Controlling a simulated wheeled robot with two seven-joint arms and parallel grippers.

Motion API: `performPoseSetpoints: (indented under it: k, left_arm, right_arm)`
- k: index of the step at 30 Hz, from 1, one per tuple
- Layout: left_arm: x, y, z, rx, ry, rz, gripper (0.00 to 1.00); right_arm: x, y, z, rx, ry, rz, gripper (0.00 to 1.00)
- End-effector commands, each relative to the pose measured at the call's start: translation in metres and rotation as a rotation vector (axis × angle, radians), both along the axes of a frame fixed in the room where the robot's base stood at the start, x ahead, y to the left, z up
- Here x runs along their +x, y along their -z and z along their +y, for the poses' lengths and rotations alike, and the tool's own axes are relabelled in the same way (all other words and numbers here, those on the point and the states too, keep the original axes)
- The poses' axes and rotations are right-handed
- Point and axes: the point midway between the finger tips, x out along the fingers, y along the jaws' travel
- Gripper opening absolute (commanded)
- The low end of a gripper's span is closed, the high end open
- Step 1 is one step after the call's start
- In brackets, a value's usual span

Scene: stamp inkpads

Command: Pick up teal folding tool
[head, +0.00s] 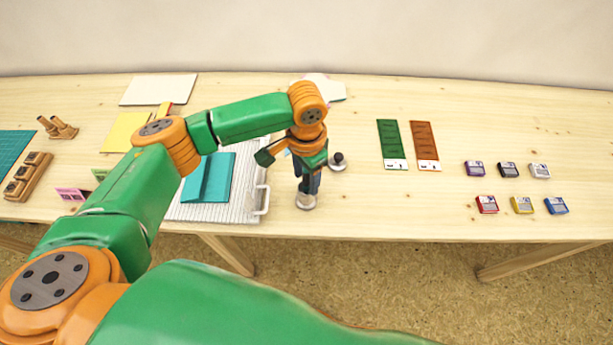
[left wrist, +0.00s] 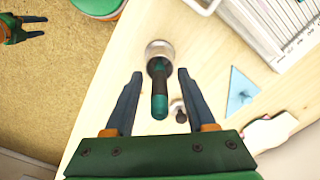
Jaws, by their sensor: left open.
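A teal-and-black tool (left wrist: 159,95) stands in a round, pale metallic cup (left wrist: 158,50), its teal end toward the left wrist camera. I take it to be the teal folding tool. In the head view the cup (head: 305,202) sits near the table's front edge, and my gripper hides the tool. My left gripper (head: 308,186) is open and points down over it. In the left wrist view the fingers (left wrist: 154,90) stand apart on either side of the tool, and no contact shows. My right gripper (left wrist: 32,27) shows small at that view's top left, fingers apart.
A ribbed white rack (head: 240,200) with teal cards (head: 208,178) stands left of the cup. A black-knobbed object (head: 338,160) is close on the right. Green (head: 389,140) and brown (head: 424,140) strips and several inkpads (head: 487,204) lie farther right.

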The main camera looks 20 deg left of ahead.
Motion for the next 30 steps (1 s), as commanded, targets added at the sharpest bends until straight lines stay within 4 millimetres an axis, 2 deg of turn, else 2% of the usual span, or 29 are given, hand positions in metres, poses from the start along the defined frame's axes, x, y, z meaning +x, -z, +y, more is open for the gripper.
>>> performPoseSetpoints:
  k: [1,2,6,8,17,19,27,30]
  left_arm:
    - [0.000,0.000,0.000,0.000,0.000,0.000,0.56]
    - [0.000,0.000,0.000,0.000,0.000,0.000,0.50]
    - [0.000,0.000,0.000,0.000,0.000,0.000,0.12]
    - [0.000,0.000,0.000,0.000,0.000,0.000,0.00]
    - [0.000,-0.001,0.000,-0.001,0.000,-0.001,0.00]
    - [0.001,-0.006,0.000,-0.002,0.000,-0.002,0.00]
    - [0.001,-0.073,-0.001,-0.002,0.001,-0.005,0.00]
    - [0.001,-0.091,-0.001,-0.002,-0.001,-0.002,0.00]
  right_arm:
    - [0.000,0.000,0.000,0.000,0.000,0.000,0.55]
    - [0.000,0.000,0.000,0.000,0.000,0.000,0.55]
    - [0.000,0.000,0.000,0.000,0.000,0.000,0.55]
    - [0.000,0.000,0.000,0.000,0.000,-0.001,0.55]
    - [0.001,0.000,0.000,0.000,-0.001,-0.002,0.55]
    - [0.001,0.000,0.000,0.000,0.000,-0.002,0.55]
    - [0.001,0.002,0.000,0.001,0.000,-0.003,0.55]
    - [0.001,0.002,0.000,0.001,0.000,-0.003,0.55]
